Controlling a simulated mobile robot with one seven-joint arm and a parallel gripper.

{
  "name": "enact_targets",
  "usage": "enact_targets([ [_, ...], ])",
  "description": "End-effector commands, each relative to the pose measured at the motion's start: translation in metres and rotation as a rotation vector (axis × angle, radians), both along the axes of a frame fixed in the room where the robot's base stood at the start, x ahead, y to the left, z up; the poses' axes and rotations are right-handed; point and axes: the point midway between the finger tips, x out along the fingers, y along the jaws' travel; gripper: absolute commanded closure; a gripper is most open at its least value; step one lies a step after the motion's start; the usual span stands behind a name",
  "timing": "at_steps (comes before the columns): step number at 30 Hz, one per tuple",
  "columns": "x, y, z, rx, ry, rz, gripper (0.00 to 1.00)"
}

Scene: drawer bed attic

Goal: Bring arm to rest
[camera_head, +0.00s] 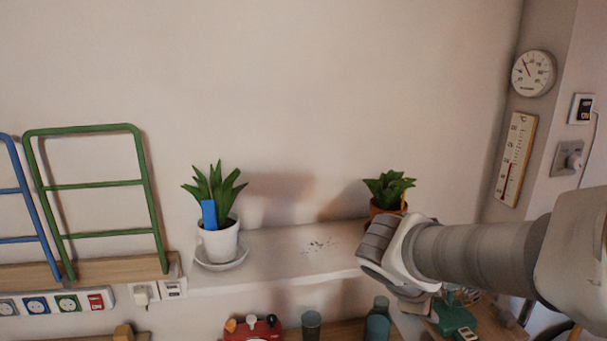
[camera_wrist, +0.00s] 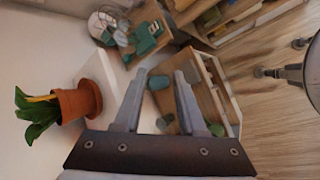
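My arm (camera_head: 470,252) reaches in from the right in the head view, with its hand in front of the right end of the white ledge (camera_head: 290,245). My gripper (camera_wrist: 160,75) shows in the wrist view with its two fingers apart. It looks empty; the green things seen between and beside the fingers appear to lie beyond them. A potted plant in a terracotta pot (camera_wrist: 78,103) is to the left of the fingers and apart from them. The fingertips are hard to make out in the head view.
A white potted plant (camera_head: 219,240) with a blue tag stands on the ledge's left part. Below are a red object (camera_head: 252,329), a dark glass (camera_head: 311,325), a bottle (camera_head: 378,322) and a green device (camera_head: 455,318). Green (camera_head: 100,184) and blue racks stand left. The ledge's middle is clear except for specks.

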Motion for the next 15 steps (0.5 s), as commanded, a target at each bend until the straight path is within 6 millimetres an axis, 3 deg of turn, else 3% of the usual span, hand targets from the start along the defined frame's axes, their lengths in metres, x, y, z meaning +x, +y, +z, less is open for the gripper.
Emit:
enact_targets([
  [1,-0.018,-0.002,0.002,0.104,-0.037,-0.094,0.6],
  [6,-0.069,0.015,0.006,0.438,-0.149,-0.391,0.6],
  [10,-0.098,0.036,0.012,0.667,-0.231,-0.587,0.6],
  [15,-0.118,0.061,0.021,0.874,-0.308,-0.757,0.6],
])
